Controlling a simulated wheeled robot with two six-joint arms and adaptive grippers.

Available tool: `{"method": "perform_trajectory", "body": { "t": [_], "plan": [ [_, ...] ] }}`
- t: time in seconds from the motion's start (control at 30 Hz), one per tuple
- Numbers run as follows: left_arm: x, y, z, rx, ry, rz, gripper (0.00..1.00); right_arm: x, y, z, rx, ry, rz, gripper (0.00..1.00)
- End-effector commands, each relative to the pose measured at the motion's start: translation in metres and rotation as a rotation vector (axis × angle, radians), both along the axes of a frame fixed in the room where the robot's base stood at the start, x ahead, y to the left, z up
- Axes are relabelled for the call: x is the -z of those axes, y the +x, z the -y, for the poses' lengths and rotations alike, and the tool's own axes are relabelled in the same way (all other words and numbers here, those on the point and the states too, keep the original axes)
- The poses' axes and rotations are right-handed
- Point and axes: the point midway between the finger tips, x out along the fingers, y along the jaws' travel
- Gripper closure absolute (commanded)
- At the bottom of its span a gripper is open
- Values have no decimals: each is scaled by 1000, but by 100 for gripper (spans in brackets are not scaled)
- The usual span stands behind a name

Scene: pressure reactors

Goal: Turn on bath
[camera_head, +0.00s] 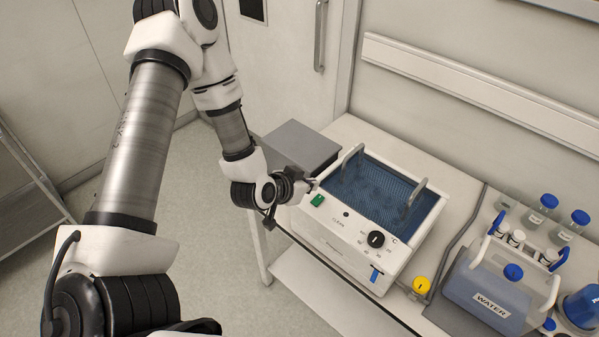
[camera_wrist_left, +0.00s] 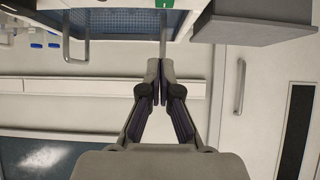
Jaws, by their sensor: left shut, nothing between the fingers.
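The bath (camera_head: 340,253) is a white box with a blue, water-filled basin and two grey handles, standing on a bench. Its front panel has a green switch (camera_head: 318,200) at the left end and a black dial (camera_head: 376,239) further right. My left gripper (camera_head: 310,184) is at the bath's front left corner, just above and beside the green switch; I cannot tell whether it touches. In the left wrist view its fingers are closed together with nothing between them, and the green switch (camera_wrist_left: 165,3) shows at the top edge. My right gripper is not in view.
A grey box (camera_head: 302,143) stands left of the bath. Right of it are a yellow knob (camera_head: 421,285), a clear water container (camera_head: 490,290) and several blue-capped bottles (camera_head: 541,209). The floor at left is open.

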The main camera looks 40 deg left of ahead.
Motion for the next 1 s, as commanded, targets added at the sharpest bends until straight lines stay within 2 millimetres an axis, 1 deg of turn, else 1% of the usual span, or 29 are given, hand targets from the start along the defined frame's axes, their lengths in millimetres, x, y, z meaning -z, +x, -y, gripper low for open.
{"method": "perform_trajectory", "body": {
  "t": [0.03, 0.1, 0.2, 0.3, 0.43, 0.67, 0.77, 0.87, 0.97, 1.0],
  "plan": [
    [-8, -7, 0, -2, -8, 4, 100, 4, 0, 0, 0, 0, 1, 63],
    [-21, -17, -2, -4, -6, 6, 100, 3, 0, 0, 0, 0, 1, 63],
    [-35, -28, -3, -3, -4, 6, 100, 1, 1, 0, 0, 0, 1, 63],
    [-42, -34, -3, 0, -3, 5, 100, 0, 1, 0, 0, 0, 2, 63],
    [-45, -37, -3, 1, 0, 4, 100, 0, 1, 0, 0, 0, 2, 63],
    [-44, -36, -3, 3, 2, 4, 100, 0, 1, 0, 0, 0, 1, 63],
    [-41, -39, 1, 42, 28, -14, 100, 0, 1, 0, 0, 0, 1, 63],
    [-26, -52, 16, 173, 55, -99, 100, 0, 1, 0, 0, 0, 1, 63],
    [-8, -64, 31, 376, 96, -206, 100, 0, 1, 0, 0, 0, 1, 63],
    [-1, -68, 36, 475, 119, -249, 100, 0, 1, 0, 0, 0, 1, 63]
  ]
}}
